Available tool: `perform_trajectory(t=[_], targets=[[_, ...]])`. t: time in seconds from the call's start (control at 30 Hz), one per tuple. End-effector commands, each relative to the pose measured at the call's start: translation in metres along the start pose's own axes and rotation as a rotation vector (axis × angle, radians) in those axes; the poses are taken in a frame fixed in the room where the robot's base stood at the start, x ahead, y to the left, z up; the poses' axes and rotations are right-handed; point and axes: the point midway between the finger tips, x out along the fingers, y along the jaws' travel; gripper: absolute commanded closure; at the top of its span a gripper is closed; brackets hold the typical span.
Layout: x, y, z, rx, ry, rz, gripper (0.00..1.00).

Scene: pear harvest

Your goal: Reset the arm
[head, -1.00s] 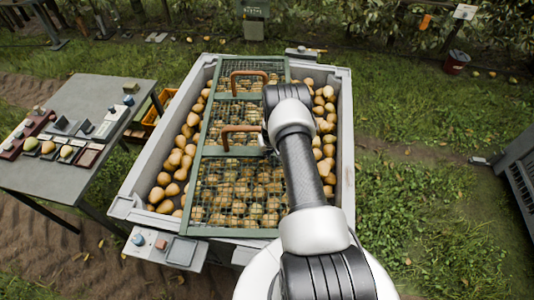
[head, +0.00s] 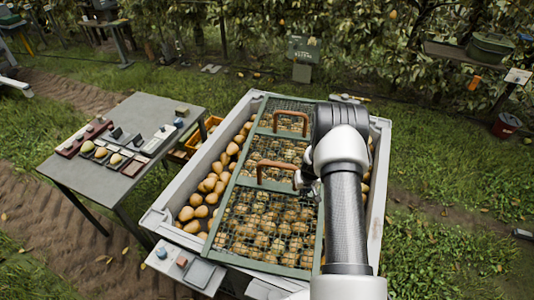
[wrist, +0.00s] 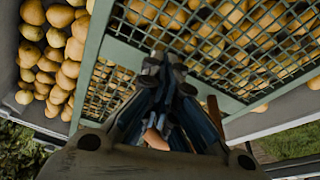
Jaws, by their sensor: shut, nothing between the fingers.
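My gripper (wrist: 165,65) is shut and empty, its fingertips together over the wire mesh in the wrist view. In the head view it shows partly (head: 308,183), beside the right end of the nearer brown handle, with my arm hiding part of the bin behind it. I cannot tell whether it touches the handle. A green-framed mesh lid (head: 222,215) with two brown handles (head: 272,166) lies over the pears in the grey bin (head: 165,210). Brown parts of a handle show behind the fingers in the wrist view (wrist: 155,138).
A grey table (head: 95,172) with small trays and several pears stands left of the bin. A small panel with buttons (head: 185,265) is at the bin's near left corner.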

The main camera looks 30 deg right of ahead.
Motion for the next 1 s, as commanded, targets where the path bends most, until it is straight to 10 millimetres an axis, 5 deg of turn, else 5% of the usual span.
perform_trajectory(t=[0.2, 0.33, 0.5, 0.67, 0.87, 1.0], targets=[[-0.005, -0.002, -0.003, -0.004, 0.003, -0.002, 1.0], [-0.043, -0.019, -0.022, -0.025, 0.017, -0.015, 1.0], [-0.14, -0.063, -0.046, -0.077, 0.038, -0.051, 1.0], [-0.235, -0.106, -0.043, -0.127, 0.05, -0.081, 1.0], [-0.344, -0.148, -0.008, -0.188, 0.064, -0.108, 1.0], [-0.408, -0.168, 0.033, -0.228, 0.074, -0.12, 1.0]])
